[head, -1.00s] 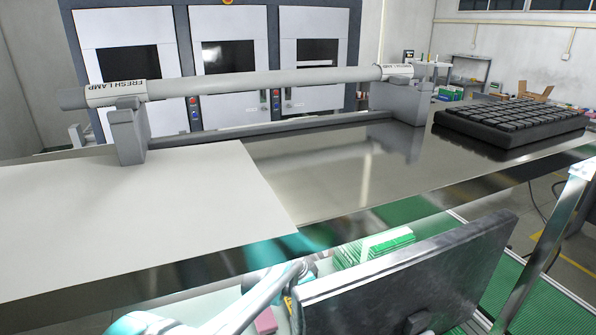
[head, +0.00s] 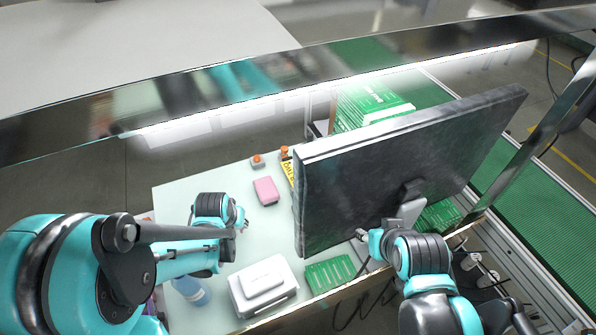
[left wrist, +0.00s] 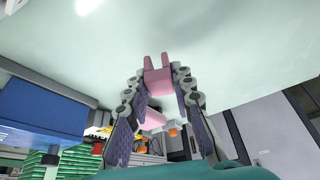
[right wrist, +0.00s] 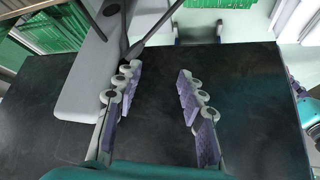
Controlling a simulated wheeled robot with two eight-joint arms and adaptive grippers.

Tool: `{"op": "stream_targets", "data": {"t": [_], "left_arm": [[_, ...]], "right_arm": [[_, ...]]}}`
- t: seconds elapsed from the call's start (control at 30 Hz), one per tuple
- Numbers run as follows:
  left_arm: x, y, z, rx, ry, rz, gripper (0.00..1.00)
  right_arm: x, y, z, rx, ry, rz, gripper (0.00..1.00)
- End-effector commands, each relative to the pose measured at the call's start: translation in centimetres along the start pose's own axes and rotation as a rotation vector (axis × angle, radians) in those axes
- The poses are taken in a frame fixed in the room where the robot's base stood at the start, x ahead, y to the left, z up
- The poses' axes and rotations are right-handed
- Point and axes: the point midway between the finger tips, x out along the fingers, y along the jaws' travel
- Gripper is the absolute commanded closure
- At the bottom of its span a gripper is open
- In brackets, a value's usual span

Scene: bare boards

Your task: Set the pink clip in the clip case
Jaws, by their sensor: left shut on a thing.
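The pink clip (left wrist: 158,76) is between the fingers of my left gripper (left wrist: 160,85), which is shut on it; two prongs point away from the fingers. In the head view my left gripper (head: 241,226) is above the pale table, and the clip cannot be made out there. A pink block-like item (head: 266,190) lies farther back on the table. A white case (head: 263,286) with a raised top sits at the table's front. I cannot tell which of these is the clip case. My right gripper (right wrist: 150,90) is open and empty, close to the monitor's dark back.
A large dark monitor (head: 400,165) stands on the table's right side. A green board (head: 330,273) lies right of the white case, and a blue-white bottle (head: 190,290) stands left of it. An orange-topped button box (head: 257,161) is at the back. The middle of the table is fairly clear.

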Motion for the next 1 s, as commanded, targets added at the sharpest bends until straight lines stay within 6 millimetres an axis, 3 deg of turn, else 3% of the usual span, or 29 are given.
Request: {"op": "stream_targets", "data": {"t": [0.17, 0.5, 0.73, 1.0], "left_arm": [[0.0, 1.7, -1.9, 0.193, 0.001, 0.082, 0.90], [-1.7, 7.2, -7.0, 0.791, 0.002, 0.332, 0.90], [-2.8, 9.3, -8.7, 1.025, 0.002, 0.428, 0.90], [1.4, 9.5, -7.1, 1.059, 0.003, 0.440, 0.90]], "right_arm": [[0.0, 0.0, 0.0, 0.000, 0.000, 0.000, 0.60], [-0.1, 0.0, -0.1, 0.000, 0.000, 0.000, 0.60], [-0.1, 0.0, -0.1, 0.000, 0.000, 0.000, 0.60], [1.5, 0.0, 1.1, 0.000, 0.000, 0.000, 0.60]]}}
